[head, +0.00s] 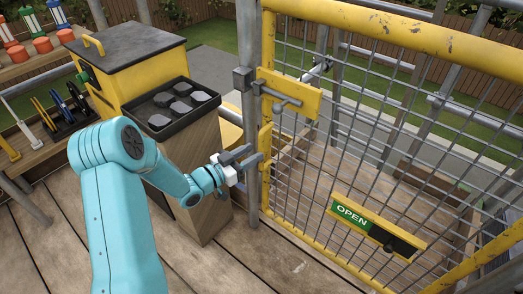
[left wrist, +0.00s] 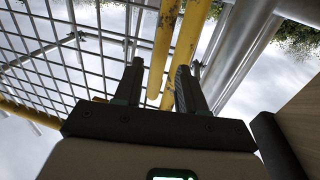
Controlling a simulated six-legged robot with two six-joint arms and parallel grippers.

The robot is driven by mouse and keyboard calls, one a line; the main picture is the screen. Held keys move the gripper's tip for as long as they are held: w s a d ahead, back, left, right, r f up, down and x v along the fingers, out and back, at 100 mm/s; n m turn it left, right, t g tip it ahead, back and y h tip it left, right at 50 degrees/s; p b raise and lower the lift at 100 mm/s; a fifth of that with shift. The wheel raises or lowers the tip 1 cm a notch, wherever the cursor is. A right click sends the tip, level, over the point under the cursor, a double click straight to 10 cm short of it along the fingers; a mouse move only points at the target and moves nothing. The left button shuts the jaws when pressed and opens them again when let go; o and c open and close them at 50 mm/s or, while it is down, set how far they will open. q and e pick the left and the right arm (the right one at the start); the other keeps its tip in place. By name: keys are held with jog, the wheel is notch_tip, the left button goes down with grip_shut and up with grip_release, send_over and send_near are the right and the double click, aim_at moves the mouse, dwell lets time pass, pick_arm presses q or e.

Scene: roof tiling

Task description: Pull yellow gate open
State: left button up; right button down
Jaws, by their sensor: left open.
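The yellow gate (head: 265,165) has a tubular frame filled with grey wire mesh, and it stands against a grey metal post. It carries a yellow latch plate (head: 284,92) with a grey handle, and a green OPEN sign (head: 351,215). My left gripper (head: 252,157) is open at the gate's left upright, below the latch plate. In the left wrist view, yellow tubes of the gate (left wrist: 165,40) show between the two fingers of my left gripper (left wrist: 160,68). I cannot tell whether the fingers touch them. My right gripper is in no view.
A yellow and black cabinet (head: 130,50) stands left of the gate, with a black tray (head: 170,105) of dark pieces on a wooden box beside it. A tool bench (head: 50,145) is at the far left. Plank floor (head: 255,265) lies clear in front of the gate.

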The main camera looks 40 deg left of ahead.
aim_at(261, 148)
pick_arm(q)
jog(key=shift+x, duration=2.2)
grip_shut()
jog(key=shift+s+d, duration=0.1)
jog(key=shift+s, duration=0.05)
